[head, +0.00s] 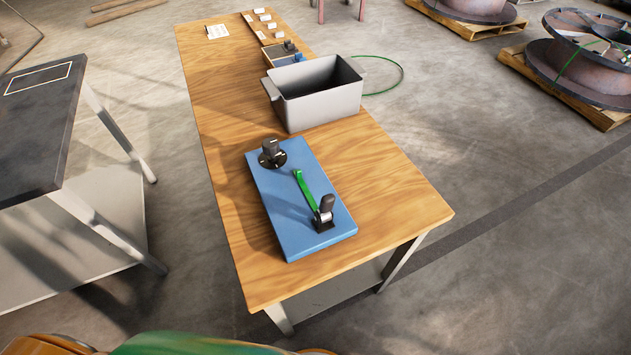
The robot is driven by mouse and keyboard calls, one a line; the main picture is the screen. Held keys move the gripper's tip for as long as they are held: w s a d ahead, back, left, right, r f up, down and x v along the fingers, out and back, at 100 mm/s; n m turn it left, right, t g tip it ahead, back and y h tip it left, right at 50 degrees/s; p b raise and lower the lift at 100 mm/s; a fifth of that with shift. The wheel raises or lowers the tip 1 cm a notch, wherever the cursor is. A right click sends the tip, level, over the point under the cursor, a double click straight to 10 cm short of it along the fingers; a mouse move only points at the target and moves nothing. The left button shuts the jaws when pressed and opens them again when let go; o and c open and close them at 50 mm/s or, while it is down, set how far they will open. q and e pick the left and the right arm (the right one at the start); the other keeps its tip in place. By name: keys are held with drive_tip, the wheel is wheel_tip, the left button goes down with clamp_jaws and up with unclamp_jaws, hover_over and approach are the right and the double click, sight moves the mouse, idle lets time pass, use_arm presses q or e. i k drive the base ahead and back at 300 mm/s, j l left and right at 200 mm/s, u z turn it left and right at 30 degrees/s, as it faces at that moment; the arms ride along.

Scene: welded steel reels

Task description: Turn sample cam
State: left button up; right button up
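A blue board (285,222) lies on the near part of the wooden bench. On it, a short green strap (305,187) runs into a small black cam buckle with a lever (325,206) near the board's right edge. The lever stands up at a tilt, with a pale metal part beside it. A black knob (270,148) on a round black disc with light marks sits at the board's far left. I cannot tell by name which fitting is the sample cam. Neither of my grippers is in view.
A grey open bin (322,107) stands behind the board on the wooden bench (398,195). A small tray, cards and a paper sheet (217,31) lie at the far end. A dark-topped table (35,125) is at left. Reels on pallets (595,100) stand at right.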

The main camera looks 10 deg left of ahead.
sight(326, 202)
drive_tip(key=j+z, duration=0.3)
drive_tip(key=j, duration=0.15)
drive_tip(key=k+j+z, duration=0.15)
drive_tip(key=j+z, duration=0.15)
drive_tip(key=k+j+z, duration=0.15)
drive_tip(key=j+z, duration=0.2)
drive_tip(key=j, duration=0.15)
